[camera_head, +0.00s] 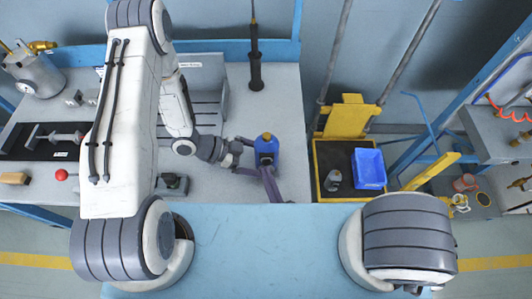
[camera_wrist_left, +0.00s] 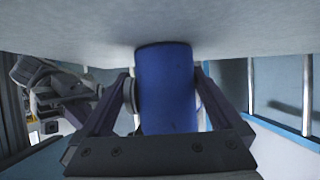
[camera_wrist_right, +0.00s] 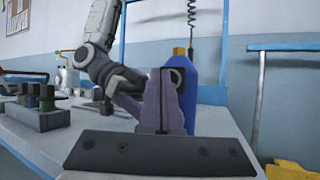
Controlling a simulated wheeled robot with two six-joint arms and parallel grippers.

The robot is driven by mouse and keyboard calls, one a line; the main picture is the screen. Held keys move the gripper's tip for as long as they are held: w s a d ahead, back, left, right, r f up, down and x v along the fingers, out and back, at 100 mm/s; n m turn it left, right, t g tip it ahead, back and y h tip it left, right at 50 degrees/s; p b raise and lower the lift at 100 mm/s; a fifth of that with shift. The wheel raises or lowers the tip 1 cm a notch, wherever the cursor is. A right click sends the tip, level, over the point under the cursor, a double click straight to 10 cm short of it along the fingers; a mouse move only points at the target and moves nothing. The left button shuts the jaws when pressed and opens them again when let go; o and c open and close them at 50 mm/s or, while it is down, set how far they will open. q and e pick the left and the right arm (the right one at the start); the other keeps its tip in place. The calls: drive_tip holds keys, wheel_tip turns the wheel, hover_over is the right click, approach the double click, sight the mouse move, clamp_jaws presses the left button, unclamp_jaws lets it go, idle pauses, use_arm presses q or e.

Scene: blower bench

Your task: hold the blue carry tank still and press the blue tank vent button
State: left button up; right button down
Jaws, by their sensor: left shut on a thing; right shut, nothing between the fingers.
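The blue carry tank (camera_head: 266,152) stands upright on the grey bench with a brass cap (camera_head: 267,136) on top. My left gripper (camera_head: 246,156) reaches it from the left. In the left wrist view, the fingers (camera_wrist_left: 167,100) are shut around the tank body (camera_wrist_left: 166,85). My right gripper (camera_head: 264,171) comes from the near side, shut and empty, its tips close to the tank. In the right wrist view, its closed fingers (camera_wrist_right: 163,75) overlap the tank (camera_wrist_right: 188,105); I cannot tell whether they touch. I cannot make out the vent button clearly.
A black upright tool (camera_head: 255,70) stands behind the tank. Left on the bench are a grey canister (camera_head: 36,75) and a red knob (camera_head: 61,175). A yellow cart (camera_head: 348,118) with a blue bin (camera_head: 369,168) stands to the right. Bench right of the tank is clear.

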use_arm(q)
drive_tip(key=shift+s, duration=0.1)
use_arm(e)
drive_tip(key=shift+s, duration=3)
use_arm(q)
drive_tip(key=o, duration=0.5)
